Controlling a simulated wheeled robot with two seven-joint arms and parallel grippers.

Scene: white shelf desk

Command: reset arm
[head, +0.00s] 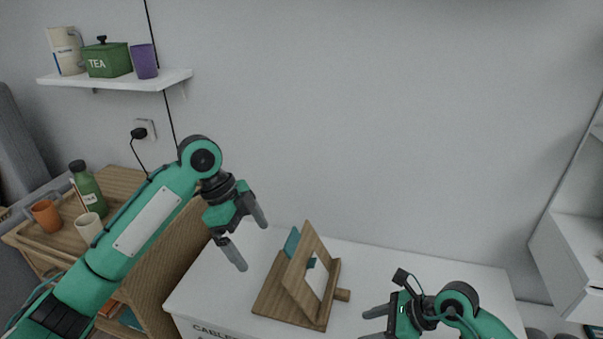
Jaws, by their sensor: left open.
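My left gripper (248,242) is raised above the left part of the white desk (225,285). Its two fingers are spread and nothing is between them. My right gripper (368,325) is low over the front of the desk at the bottom of the head view. Its fingers point left, are spread apart and hold nothing that I can see. A wooden stand (312,244) on a wooden base stands on the desk between the two grippers, with a white card (317,278) and a teal piece (292,242) on it. Neither gripper touches the stand.
A wall shelf (178,77) holds a mug (66,52), a green tea box (108,60) and a purple cup (144,61). A wooden side table at left bears a green bottle (87,187) and cups. A white cabinet (570,262) is at right. The desk's back right is clear.

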